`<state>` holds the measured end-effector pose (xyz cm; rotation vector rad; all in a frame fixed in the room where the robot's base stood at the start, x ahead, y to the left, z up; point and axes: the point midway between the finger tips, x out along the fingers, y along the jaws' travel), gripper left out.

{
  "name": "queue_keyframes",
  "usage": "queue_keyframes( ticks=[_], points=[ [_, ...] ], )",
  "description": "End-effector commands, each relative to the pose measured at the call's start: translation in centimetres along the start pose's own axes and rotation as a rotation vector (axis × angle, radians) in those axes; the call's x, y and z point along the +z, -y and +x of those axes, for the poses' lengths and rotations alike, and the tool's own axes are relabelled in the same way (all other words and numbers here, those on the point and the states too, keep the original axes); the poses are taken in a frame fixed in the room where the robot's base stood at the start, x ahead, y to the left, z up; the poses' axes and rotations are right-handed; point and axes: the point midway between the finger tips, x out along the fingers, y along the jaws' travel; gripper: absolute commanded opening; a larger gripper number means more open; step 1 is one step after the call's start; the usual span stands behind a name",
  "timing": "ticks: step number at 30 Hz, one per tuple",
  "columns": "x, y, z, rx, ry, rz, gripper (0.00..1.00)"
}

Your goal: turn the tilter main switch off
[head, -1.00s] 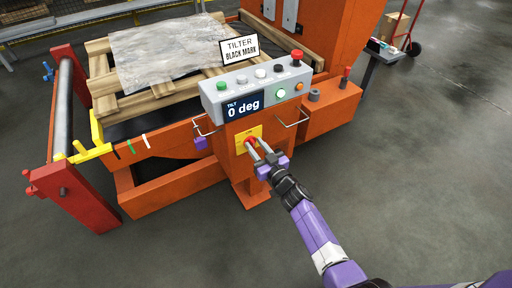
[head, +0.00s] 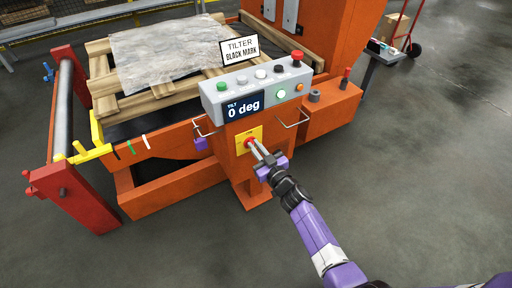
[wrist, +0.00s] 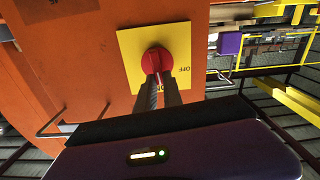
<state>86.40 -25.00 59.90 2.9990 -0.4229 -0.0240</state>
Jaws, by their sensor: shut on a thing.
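The tilter main switch (head: 248,142) is a red rotary knob on a yellow plate (head: 240,148), on the front of the orange pedestal below the control box. In the wrist view the red knob (wrist: 155,60) sits mid-plate, with "OFF" printed upside down at its right and lettering, probably "ON", partly covered below it. My gripper (head: 255,147) is shut on the knob. In the wrist view the fingers (wrist: 158,80) are close together at the knob and hide its lower part. Its exact pointing direction is hard to tell.
The grey control box (head: 258,90) above has several buttons and a display (head: 244,107) reading "0 deg". Wire handles (head: 292,119) stick out on both sides of the pedestal. A stone slab (head: 165,52) lies on timber on the tilter.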

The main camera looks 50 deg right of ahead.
Motion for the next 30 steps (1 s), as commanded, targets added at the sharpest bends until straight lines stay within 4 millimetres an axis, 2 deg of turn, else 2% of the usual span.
queue_keyframes(
  ticks=[30],
  points=[
    [1.1,1.6,-0.1,-0.001,-0.001,-0.937,0.00]
  ],
)
